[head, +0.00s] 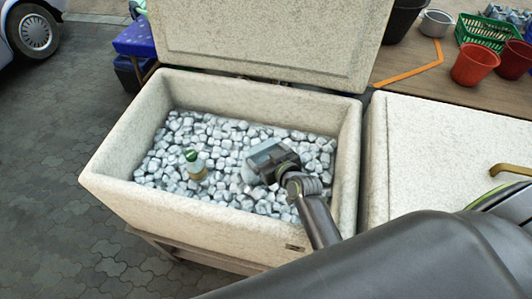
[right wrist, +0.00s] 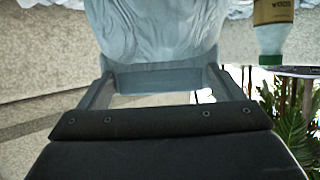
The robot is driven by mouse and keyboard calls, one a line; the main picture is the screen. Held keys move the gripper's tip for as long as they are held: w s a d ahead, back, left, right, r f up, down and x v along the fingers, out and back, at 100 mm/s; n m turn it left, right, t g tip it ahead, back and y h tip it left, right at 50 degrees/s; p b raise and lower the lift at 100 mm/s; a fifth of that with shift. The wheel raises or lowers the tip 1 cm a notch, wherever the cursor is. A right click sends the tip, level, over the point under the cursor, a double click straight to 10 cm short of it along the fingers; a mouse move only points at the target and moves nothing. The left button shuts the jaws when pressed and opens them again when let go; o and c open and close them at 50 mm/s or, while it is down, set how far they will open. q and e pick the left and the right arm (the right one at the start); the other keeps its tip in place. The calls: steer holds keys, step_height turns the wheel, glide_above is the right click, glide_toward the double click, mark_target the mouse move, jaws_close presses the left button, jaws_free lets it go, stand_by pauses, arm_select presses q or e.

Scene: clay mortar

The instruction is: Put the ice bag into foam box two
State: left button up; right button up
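An open foam box (head: 105,187) stands in the middle of the head view, filled with ice cubes. My right gripper (head: 266,160) is inside this box, low over the ice, at its right half. In the right wrist view a pale, wrinkled, translucent ice bag (right wrist: 150,32) sits between the fingers of my right gripper (right wrist: 160,80), which touch it on both sides. In the head view the bag is a small pale patch (head: 251,173) beside the gripper, hard to tell from the ice. A second foam box (head: 440,150) with a closed lid stands to the right. My left gripper is out of view.
A bottle with a green cap (head: 195,165) stands in the ice left of my gripper. The raised lid (head: 265,40) rises behind the open box. Red pots (head: 474,64) and a green basket (head: 485,30) stand at the back right. Paving (head: 50,160) at left is clear.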

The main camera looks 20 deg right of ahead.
steer(key=shift+o, duration=1)
steer(key=shift+s+r, duration=0.1)
steer(key=shift+r, duration=0.05)
steer(key=shift+s+d+r, duration=0.1)
steer(key=shift+s, duration=0.3)
steer(key=b+v, duration=0.1)
steer(key=v, duration=0.5)
steer(key=shift+s+r, duration=0.2)
steer(key=shift+r, duration=0.05)
